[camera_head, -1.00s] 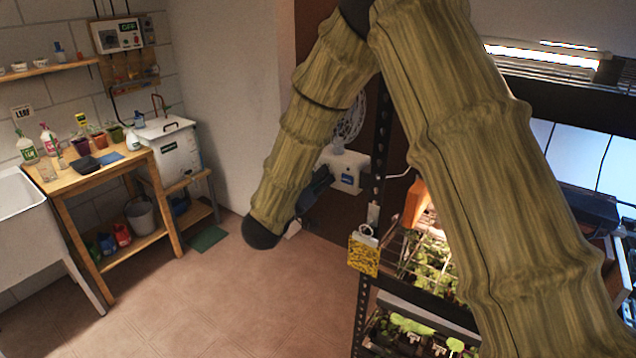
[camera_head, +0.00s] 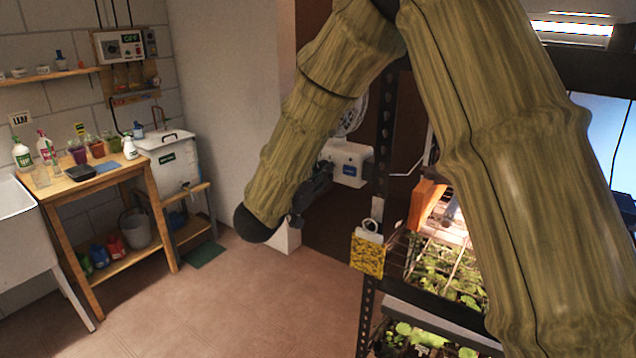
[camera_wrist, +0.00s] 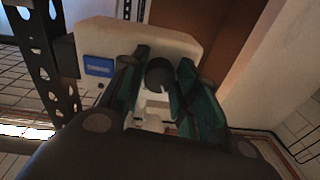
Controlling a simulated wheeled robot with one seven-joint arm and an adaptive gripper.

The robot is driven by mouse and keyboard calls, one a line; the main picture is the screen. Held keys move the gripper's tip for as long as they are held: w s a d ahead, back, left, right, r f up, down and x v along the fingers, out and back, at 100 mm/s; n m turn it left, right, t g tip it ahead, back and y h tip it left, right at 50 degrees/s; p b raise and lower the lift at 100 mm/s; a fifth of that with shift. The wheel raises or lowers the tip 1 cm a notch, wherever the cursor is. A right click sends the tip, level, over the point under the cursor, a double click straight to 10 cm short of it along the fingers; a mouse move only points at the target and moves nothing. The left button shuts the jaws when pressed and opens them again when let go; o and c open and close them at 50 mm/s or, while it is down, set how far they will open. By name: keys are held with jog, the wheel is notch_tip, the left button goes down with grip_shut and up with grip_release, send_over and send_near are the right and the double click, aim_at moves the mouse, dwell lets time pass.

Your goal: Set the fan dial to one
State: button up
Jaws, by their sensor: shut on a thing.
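The fan is partly hidden behind my arm in the head view; its pale wire cage (camera_head: 357,115) shows above a white box (camera_head: 347,160) with a blue label. In the wrist view the white box (camera_wrist: 155,38) fills the upper middle, with its blue label (camera_wrist: 99,66) at left. A dark round dial (camera_wrist: 159,75) sits on the box between my two dark green fingers. My gripper (camera_wrist: 163,68) is shut on the dial. In the head view my gripper (camera_head: 318,182) is small and dark, left of the box. I cannot read the dial's setting.
A black perforated rack post (camera_head: 378,180) stands right of the box, with a yellow card (camera_head: 367,255) hanging on it. Seedling trays (camera_head: 450,272) fill the rack shelves. A wooden bench (camera_head: 115,172) and sink (camera_head: 20,235) are at left. The floor (camera_head: 230,310) between is clear.

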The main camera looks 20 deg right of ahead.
jog(key=shift+m+b, duration=0.35)
jog(key=shift+m, duration=0.05)
jog(key=o, duration=1)
jog(key=shift+a, duration=0.1)
jog(key=v, duration=1.2)
